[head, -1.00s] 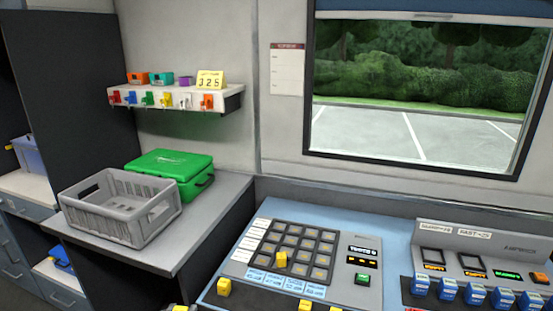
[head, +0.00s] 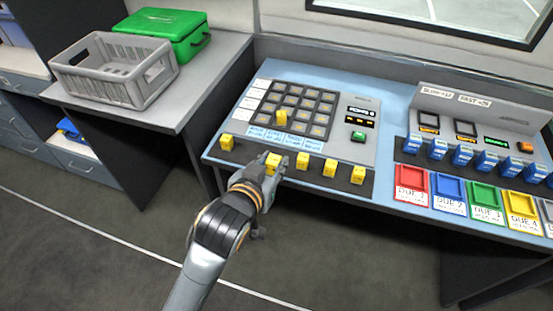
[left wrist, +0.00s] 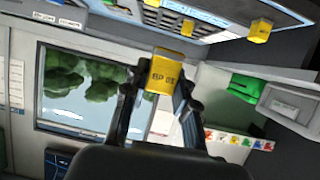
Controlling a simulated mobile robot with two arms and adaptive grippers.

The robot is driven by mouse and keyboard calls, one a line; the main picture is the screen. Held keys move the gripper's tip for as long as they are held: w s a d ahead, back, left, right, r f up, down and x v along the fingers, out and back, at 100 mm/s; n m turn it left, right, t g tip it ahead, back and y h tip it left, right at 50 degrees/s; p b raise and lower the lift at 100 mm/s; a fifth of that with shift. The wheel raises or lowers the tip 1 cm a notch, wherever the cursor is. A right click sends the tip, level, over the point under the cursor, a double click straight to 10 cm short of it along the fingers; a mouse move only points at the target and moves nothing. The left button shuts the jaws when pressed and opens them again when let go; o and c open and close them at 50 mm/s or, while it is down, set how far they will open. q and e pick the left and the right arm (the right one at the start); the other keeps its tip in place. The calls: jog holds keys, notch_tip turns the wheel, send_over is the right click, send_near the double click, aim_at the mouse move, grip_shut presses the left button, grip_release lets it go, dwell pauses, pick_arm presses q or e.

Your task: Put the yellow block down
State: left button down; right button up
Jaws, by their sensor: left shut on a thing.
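My left gripper (head: 271,171) is shut on a yellow block (head: 273,160) at the front edge of the blue console. In the left wrist view the yellow block (left wrist: 171,76) sits between the two fingertips, with dark lettering on its face. In the head view it lines up with the dark front strip (head: 248,153), between other yellow blocks; I cannot tell whether it touches the strip. Another yellow block (head: 281,117) stands on the dark button grid (head: 293,95). My right gripper is in neither view.
Similar yellow blocks stand along the strip, one to the left (head: 226,142) and one close on the right (head: 302,162). Coloured trays, including a red one (head: 411,184), lie farther right. A grey crate (head: 113,85) and green case (head: 160,30) stand on the left counter.

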pick_arm(q)
jog(key=w+f, duration=0.2)
jog(key=w, duration=0.2)
jog(key=w+f, duration=0.3)
jog(key=w, duration=0.1)
jog(key=w+f, duration=0.3)
jog(key=w, duration=0.1)
jog(key=shift+w+d+f, duration=0.1)
jog(key=shift+w+d, duration=0.15)
jog(key=shift+w, duration=0.05)
jog(key=shift+w+f, duration=0.2)
jog(key=shift+f, duration=0.05)
jog(key=shift+w+f+p, duration=0.25)
jog(key=shift+f+p, duration=0.15)
jog(key=shift+f, duration=0.55)
jog(key=shift+w+f+p, duration=0.25)
jog(key=shift+f+p, duration=0.15)
jog(key=shift+f, duration=0.55)
jog(key=shift+f, duration=0.25)
jog(key=c, duration=1.1)
grip_release()
